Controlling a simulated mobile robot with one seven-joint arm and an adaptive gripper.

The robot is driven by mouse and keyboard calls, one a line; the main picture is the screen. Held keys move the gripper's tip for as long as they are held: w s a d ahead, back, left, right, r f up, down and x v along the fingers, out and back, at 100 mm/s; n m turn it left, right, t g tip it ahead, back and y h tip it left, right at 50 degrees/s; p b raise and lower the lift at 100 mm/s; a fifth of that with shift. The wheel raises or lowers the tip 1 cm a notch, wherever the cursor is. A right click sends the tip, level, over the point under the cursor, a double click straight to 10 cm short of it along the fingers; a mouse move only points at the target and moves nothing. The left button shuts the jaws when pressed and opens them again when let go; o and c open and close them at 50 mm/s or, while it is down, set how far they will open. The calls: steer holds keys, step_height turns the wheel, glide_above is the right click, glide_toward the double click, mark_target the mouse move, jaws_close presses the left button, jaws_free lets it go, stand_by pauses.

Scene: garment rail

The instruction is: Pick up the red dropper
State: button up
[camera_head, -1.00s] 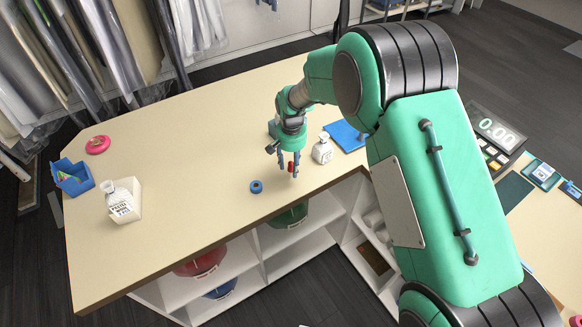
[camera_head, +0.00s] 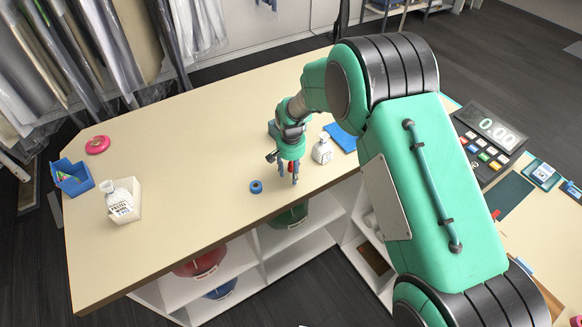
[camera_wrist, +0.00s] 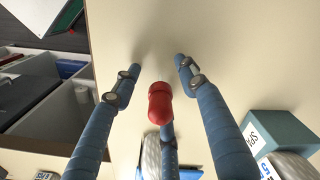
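The red dropper (camera_head: 291,167) is a small red piece near the front edge of the table, between the fingers of my gripper (camera_head: 289,181). In the wrist view the red dropper (camera_wrist: 160,102) shows its rounded red body between the two blue fingers of my gripper (camera_wrist: 156,66). A gap shows on both sides of it, so the fingers are apart and not closed on it. A further blue part shows just below it in that view; whether it touches the dropper I cannot tell. The dropper's lower end is hidden.
A white bottle (camera_head: 322,151) stands close on the right, with a blue pad (camera_head: 341,137) behind it. A blue tape roll (camera_head: 256,187) lies to the left. The middle is clear.

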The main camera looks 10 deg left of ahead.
mark_target(291, 164)
steer(key=c, duration=0.8)
steer(key=shift+c, duration=0.2)
steer(key=shift+r, duration=0.15)
steer(key=shift+r, duration=0.5)
steer(key=shift+c, duration=0.2)
steer(key=shift+s+d+r, duration=0.1)
steer(key=shift+s+r, duration=0.05)
steer(key=shift+r, duration=0.45)
steer(key=shift+s+d+r, duration=0.1)
steer(key=shift+s+r, duration=0.05)
steer(key=shift+r, duration=0.45)
steer(key=s+d, duration=0.2)
steer(key=s, duration=0.2)
steer(key=s+d+r, duration=0.1)
steer(key=s+d, duration=0.2)
steer(key=s, duration=0.2)
steer(key=s+d, duration=0.2)
steer(key=s, duration=0.2)
steer(key=shift+s+d+r, duration=0.15)
steer(key=shift+s+d, duration=0.05)
